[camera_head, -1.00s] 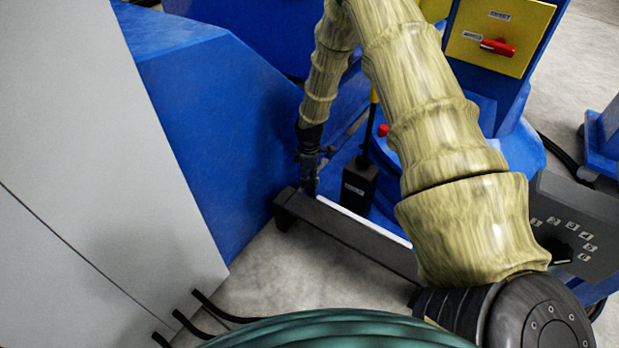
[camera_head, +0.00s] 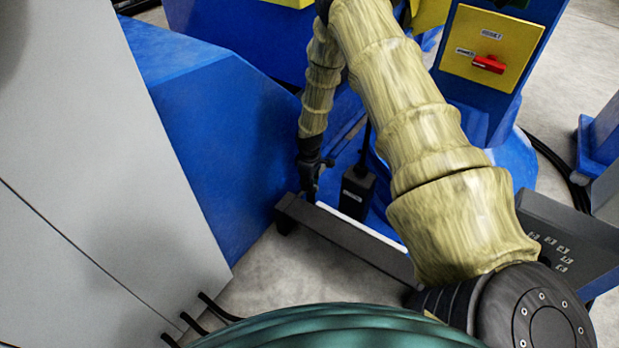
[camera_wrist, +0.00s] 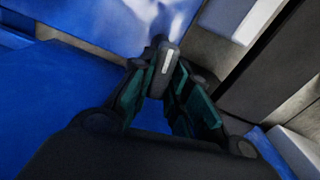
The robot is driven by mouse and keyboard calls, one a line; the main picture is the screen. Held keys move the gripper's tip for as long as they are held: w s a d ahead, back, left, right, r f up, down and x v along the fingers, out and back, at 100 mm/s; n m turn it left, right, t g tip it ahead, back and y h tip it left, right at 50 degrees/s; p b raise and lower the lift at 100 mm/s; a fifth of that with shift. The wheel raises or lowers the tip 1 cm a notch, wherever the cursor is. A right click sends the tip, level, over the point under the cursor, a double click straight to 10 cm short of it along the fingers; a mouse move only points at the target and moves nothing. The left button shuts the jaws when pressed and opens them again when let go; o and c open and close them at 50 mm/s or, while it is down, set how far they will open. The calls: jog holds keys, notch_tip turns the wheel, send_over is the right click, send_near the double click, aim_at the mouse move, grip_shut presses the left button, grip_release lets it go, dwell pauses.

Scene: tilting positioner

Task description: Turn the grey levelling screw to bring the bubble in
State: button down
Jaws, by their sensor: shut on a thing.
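My gripper (camera_head: 312,188) points down near the left end of a dark beam, beside the blue machine base. In the wrist view its two fingers (camera_wrist: 165,80) are closed around a small grey piece with a pale mark on it, which looks like the grey levelling screw (camera_wrist: 168,57). The screw cannot be made out in the head view, where the gripper and wrist are small and dark. No bubble or level vial can be made out in either view.
A black labelled box (camera_head: 356,195) stands just right of my gripper. The dark beam (camera_head: 345,238) with a white strip runs in front. A blue housing (camera_head: 215,130) and grey cabinet (camera_head: 90,200) stand left. A numbered panel (camera_head: 565,240) is at right, a red handle (camera_head: 488,64) behind.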

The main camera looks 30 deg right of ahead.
jog(key=m+p, duration=0.2)
jog(key=m, duration=0.1)
jog(key=m+p, duration=0.1)
jog(key=p, duration=0.1)
jog(key=shift+d+r+m, duration=0.15)
jog(key=shift+r+m, duration=0.1)
jog(key=shift+m, duration=0.05)
jog(key=shift+d+f+m+p, duration=0.15)
jog(key=shift+m+p, duration=0.9)
jog(key=shift+m, duration=0.65)
jog(key=shift+w, duration=0.1)
jog(key=c, duration=1.4)
grip_release()
jog(key=shift+o, duration=0.2)
notch_tip(320, 180, up, 12)
jog(key=shift+f, duration=0.1)
